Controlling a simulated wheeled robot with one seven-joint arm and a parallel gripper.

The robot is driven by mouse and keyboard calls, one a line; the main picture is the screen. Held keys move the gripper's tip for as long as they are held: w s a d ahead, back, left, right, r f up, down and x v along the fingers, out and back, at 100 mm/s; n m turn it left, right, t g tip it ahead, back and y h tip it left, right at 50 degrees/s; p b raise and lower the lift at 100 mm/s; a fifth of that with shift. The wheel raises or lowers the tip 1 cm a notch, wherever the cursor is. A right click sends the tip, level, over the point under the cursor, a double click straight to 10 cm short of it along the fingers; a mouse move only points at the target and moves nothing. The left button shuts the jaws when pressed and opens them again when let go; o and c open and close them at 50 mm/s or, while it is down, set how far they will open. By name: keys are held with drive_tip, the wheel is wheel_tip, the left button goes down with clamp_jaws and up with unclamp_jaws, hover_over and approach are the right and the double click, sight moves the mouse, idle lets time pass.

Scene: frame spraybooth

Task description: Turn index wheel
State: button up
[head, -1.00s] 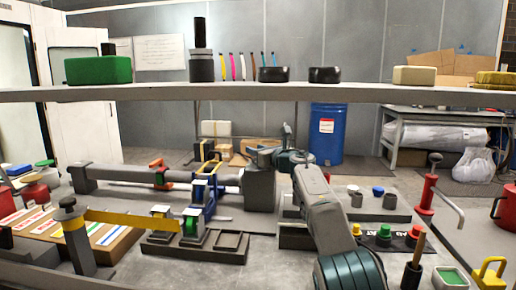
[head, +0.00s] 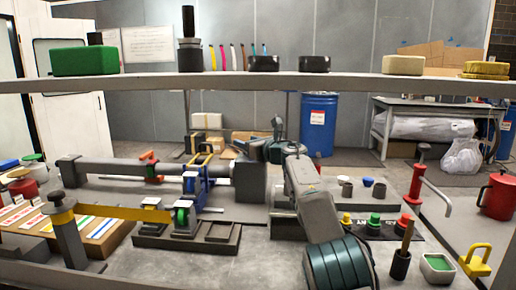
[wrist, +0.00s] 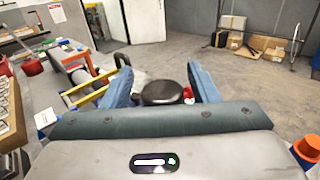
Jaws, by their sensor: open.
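A dark round disc (wrist: 162,92), which looks like the index wheel, lies between my gripper's fingers in the wrist view. My gripper (wrist: 160,77) is open, with one blue finger on each side of the disc. I cannot tell whether either finger touches it. In the head view my gripper (head: 277,130) is beyond the grey block (head: 251,182) at the right end of the long grey tube (head: 115,170). The disc cannot be made out there, behind the block and my arm.
A shelf (head: 350,82) crosses the head view above the bench. A blue clamp frame (head: 195,188) and an orange-red clamp (head: 149,168) stand along the tube. A red crank handle (head: 417,178) rises at the right. An orange knob (wrist: 308,148) is near my wrist's right side.

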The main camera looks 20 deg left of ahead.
drive_tip(key=b+v, duration=0.5)
drive_tip(key=v, duration=0.8)
drive_tip(key=shift+d, duration=0.2)
drive_tip(key=shift+s, duration=0.2)
